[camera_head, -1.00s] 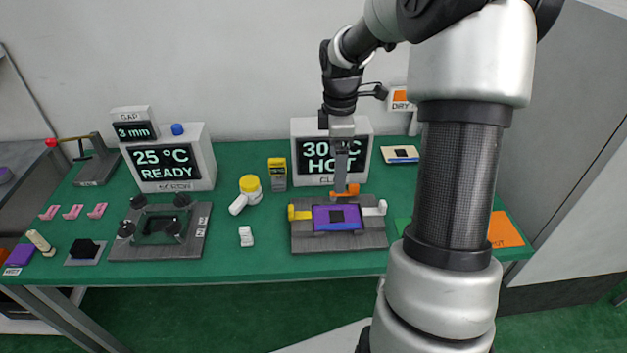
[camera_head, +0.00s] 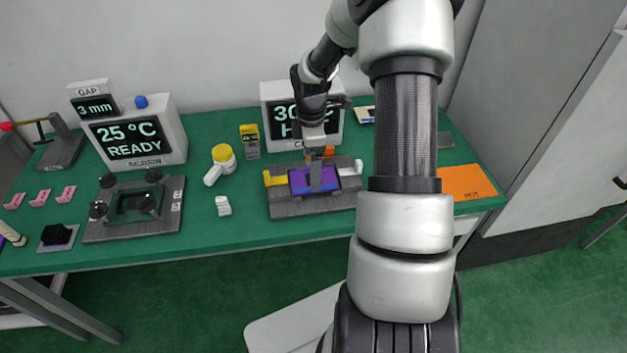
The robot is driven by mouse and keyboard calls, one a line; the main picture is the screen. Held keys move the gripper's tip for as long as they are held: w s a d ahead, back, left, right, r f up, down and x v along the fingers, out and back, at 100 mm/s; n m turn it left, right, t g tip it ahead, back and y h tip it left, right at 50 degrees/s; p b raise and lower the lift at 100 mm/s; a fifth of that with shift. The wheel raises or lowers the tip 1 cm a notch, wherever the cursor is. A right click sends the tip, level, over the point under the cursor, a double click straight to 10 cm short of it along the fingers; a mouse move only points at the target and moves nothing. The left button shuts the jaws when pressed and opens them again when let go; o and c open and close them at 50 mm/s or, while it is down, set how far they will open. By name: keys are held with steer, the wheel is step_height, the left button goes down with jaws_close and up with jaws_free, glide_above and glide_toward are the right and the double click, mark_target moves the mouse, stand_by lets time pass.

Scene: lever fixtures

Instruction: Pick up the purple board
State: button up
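The purple board (camera_head: 299,183) lies flat in a grey clamp fixture (camera_head: 290,209) on the green table. The fixture has a yellow lever (camera_head: 273,178) on the left, a whitish lever (camera_head: 354,169) on the right and an orange lever (camera_head: 327,151) at the back. My gripper (camera_head: 323,187) points down over the board, and its grey fingers cover the board's middle. I cannot tell whether the fingers touch the board or how far apart they are.
A display box (camera_head: 279,107) stands behind the fixture, partly hidden by my arm. A second fixture (camera_head: 133,212) and a display reading 25 °C READY (camera_head: 133,137) are to the left. An orange mat (camera_head: 466,183) is at right.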

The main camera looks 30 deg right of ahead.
mark_target(300, 179)
step_height(300, 179, down, 5)
steer(key=shift+w+d+r, duration=0.1)
steer(key=shift+r, duration=0.15)
steer(key=c, duration=1.2)
